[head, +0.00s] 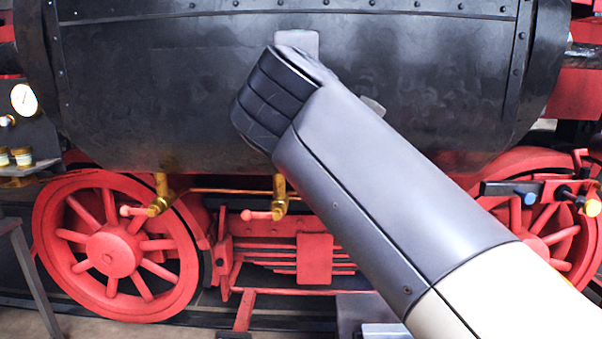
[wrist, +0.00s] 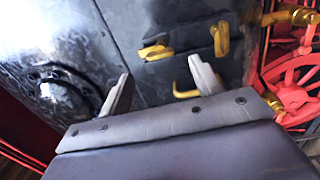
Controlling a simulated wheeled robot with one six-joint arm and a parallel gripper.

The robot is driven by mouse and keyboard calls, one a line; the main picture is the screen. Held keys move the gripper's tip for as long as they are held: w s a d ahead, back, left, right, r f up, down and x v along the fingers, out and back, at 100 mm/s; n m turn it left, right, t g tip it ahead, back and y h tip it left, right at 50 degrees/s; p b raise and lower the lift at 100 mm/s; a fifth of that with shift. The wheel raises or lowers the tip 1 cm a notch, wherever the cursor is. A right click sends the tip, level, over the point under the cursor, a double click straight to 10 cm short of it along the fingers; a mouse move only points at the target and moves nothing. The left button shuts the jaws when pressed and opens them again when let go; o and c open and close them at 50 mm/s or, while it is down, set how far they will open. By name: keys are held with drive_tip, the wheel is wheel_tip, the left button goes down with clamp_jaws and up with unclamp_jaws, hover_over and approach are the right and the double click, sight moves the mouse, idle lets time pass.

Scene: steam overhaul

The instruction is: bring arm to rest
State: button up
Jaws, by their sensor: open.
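My gripper (wrist: 160,67) is open in the wrist view. Its two grey fingers stand wide apart with nothing between them. In front of it is a dark panel (wrist: 160,22) with yellow fittings, and I cannot tell the gap between them. In the head view my arm reaches up and left from the lower right corner, across the black boiler (head: 160,85).
Red spoked wheels (head: 112,250) stand below the boiler, with brass valves (head: 160,197) along its lower edge. A white gauge (head: 24,99) and a small shelf (head: 25,169) with jars are at the left.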

drive_tip(key=w+p, duration=0.1)
drive_tip(key=w, duration=0.5)
drive_tip(key=shift+r, duration=0.3)
drive_tip(key=shift+d, duration=0.1)
